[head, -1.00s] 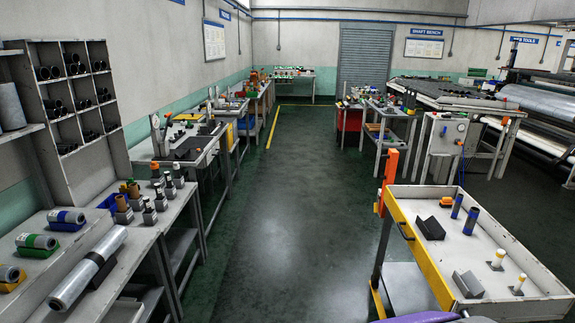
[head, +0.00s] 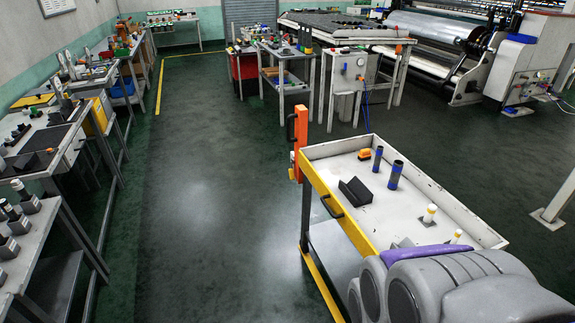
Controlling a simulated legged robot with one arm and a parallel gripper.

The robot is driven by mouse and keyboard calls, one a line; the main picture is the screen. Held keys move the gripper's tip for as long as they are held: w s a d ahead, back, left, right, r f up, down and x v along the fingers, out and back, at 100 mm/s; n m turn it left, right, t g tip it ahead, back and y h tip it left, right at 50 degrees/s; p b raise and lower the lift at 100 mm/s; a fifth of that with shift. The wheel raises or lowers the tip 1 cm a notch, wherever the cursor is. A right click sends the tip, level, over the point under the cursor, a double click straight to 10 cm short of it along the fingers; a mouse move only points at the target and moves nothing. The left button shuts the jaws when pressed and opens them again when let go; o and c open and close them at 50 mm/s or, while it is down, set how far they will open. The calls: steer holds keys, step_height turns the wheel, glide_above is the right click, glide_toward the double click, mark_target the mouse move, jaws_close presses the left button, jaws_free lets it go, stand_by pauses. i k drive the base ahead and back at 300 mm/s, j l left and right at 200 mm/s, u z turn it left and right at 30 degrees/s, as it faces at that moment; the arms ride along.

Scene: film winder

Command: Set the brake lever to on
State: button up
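A white-topped cart (head: 318,152) with raised walls and a yellow side rail (head: 340,215) stands at the right centre of the head view. An upright orange handle-shaped part (head: 299,130) is at its far left corner; it may be the brake lever, but no label or on/off mark can be read. A black handle (head: 332,206) sits on the yellow side. A grey, rounded part of my own arm (head: 440,290) with a purple strip covers the cart's near right corner. My gripper's fingers do not show.
Loaded benches (head: 50,190) line the left. Clear dark floor (head: 200,200) lies between them and the cart. A white cabinet (head: 352,75) and a large roller machine (head: 420,30) stand beyond. A white post (head: 563,190) stands at the right.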

mark_target(291, 172)
steer(key=i+j+z, duration=0.1)
steer(key=i+j, duration=0.95)
steer(key=i, duration=0.3)
steer(key=i+j+z, duration=0.15)
steer(key=i+j, duration=1.05)
steer(key=i, duration=0.1)
